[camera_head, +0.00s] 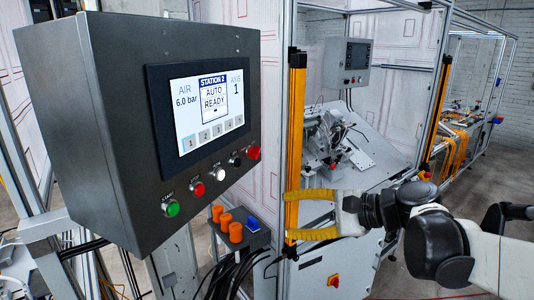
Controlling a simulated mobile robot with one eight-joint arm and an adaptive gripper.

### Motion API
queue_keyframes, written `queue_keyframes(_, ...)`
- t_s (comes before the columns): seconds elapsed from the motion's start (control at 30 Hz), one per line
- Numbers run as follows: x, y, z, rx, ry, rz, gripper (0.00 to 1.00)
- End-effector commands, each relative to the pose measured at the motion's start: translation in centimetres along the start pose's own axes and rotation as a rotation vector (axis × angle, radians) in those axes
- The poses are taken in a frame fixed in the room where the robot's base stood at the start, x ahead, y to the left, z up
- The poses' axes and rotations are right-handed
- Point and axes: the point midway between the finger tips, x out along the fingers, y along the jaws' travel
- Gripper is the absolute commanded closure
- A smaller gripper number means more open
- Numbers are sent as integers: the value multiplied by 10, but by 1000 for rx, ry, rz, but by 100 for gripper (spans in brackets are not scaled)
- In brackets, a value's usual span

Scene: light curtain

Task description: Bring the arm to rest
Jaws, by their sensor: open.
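My gripper (290,215) has two yellow fingers spread apart, with nothing between them. It points left, in front of the yellow light-curtain post (297,110) and to the right of the control box. My arm (440,240) comes in from the lower right, with its dark joints bent and a white link at the right edge. The gripper covers the lower part of the post. No touch with the post or the box can be made out.
A dark control box (110,150) with a lit screen (205,100) and several buttons fills the left. Orange caps (235,232) stand on a small box below. A second yellow post (437,110) and a sloped machine table (385,150) are behind. Open floor shows at far right.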

Motion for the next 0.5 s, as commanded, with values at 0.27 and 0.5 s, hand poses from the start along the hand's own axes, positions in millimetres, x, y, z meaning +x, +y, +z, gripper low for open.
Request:
queue_keyframes(0.27, -16, 226, -32, -699, 332, 530, 49)
queue_keyframes(0.5, -58, 307, -65, -1161, 444, 855, 49)
